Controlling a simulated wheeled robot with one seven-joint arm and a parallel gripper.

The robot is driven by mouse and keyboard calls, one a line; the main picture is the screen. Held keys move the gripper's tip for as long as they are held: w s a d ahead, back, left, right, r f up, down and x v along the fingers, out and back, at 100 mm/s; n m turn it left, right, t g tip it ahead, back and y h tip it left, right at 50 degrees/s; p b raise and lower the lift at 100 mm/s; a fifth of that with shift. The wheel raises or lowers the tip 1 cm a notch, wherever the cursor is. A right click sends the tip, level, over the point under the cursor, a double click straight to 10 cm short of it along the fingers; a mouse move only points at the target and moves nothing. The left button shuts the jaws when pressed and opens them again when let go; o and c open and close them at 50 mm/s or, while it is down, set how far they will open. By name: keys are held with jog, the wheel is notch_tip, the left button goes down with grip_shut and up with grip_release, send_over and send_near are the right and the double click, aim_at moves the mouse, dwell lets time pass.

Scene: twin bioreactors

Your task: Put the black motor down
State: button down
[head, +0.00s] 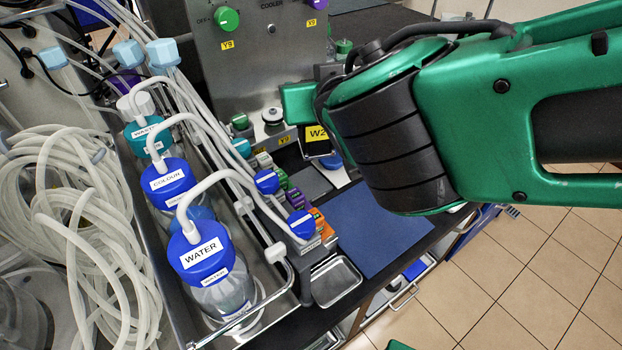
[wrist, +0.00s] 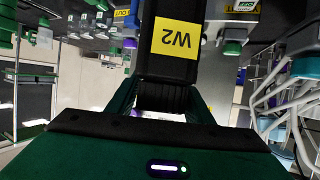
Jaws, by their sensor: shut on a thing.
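The black motor (wrist: 172,68) with a yellow W2 label hangs in the middle of the wrist view, where the label reads upside down. My gripper (wrist: 165,102) is shut on it, with a green finger on each side of its lower part in that view. In the head view only a small part of the motor (head: 318,147) with its yellow label shows, left of my green and black arm. My arm hides most of the gripper and motor there. I cannot tell whether the motor touches anything beneath it.
A blue mat (head: 383,236) lies on the dark counter, mostly bare. A small metal tray (head: 335,281) stands left of it. Labelled bottles, including WATER (head: 203,254), stand in a metal rack with hoses at left. A grey control panel (head: 262,62) with knobs rises behind.

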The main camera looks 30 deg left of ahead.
aim_at(321, 152)
notch_tip(321, 152, down, 12)
dwell(0.7)
jog(key=c, duration=0.9)
grip_release()
jog(key=shift+f, duration=0.15)
jog(key=v, duration=0.7)
jog(key=shift+s+d, duration=0.2)
jog(key=shift+d, duration=0.05)
jog(key=shift+w+r, duration=0.1)
jog(key=shift+r, duration=0.1)
